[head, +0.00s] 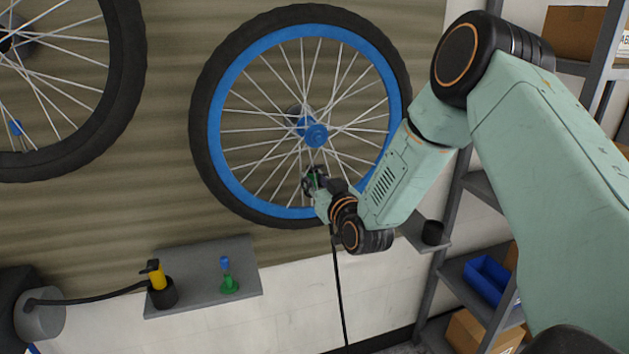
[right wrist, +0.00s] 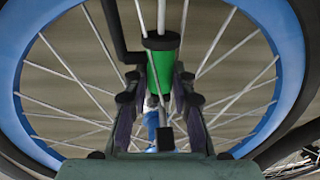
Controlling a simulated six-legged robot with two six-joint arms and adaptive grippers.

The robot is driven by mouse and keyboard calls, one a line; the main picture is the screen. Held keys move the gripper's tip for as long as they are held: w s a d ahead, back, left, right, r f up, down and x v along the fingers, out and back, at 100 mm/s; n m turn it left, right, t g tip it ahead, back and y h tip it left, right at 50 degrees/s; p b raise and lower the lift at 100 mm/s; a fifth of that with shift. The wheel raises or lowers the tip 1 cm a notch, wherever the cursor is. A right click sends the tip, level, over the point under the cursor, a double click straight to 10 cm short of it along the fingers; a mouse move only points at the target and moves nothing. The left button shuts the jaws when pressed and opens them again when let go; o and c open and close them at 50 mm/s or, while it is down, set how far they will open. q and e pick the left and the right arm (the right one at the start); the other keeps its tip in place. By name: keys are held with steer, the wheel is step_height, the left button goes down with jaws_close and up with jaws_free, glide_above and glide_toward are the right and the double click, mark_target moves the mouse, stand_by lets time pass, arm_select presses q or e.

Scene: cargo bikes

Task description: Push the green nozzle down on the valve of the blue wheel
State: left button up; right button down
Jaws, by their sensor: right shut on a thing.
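The blue wheel (head: 215,120) has a blue rim, a black tyre and silver spokes, and hangs upright against the ribbed wall. My right gripper (head: 313,182) is among the spokes in the lower part of this wheel. In the right wrist view the right gripper (right wrist: 155,95) is shut on the green nozzle (right wrist: 161,66), which has a black collar. A small pale piece and a blue piece (right wrist: 164,140) show beyond the fingers. The valve is largely hidden, and I cannot tell whether the nozzle touches it. My left gripper is not in view.
A black hose (head: 339,285) hangs below my right gripper. A grey shelf (head: 205,295) at lower left holds a yellow nozzle (head: 158,277) in a black cup and a green-and-blue piece (head: 228,280). Another wheel (head: 125,75) is at upper left. A rack (head: 452,215) with boxes stands right.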

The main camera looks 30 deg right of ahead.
steer(key=c, duration=1)
jaws_free()
steer(key=shift+c, duration=0.2)
steer(key=shift+o, duration=0.6)
steer(key=s+a+p, duration=0.1)
steer(key=s+p, duration=0.4)
steer(key=s, duration=0.5)
steer(key=shift+a+r, duration=0.15)
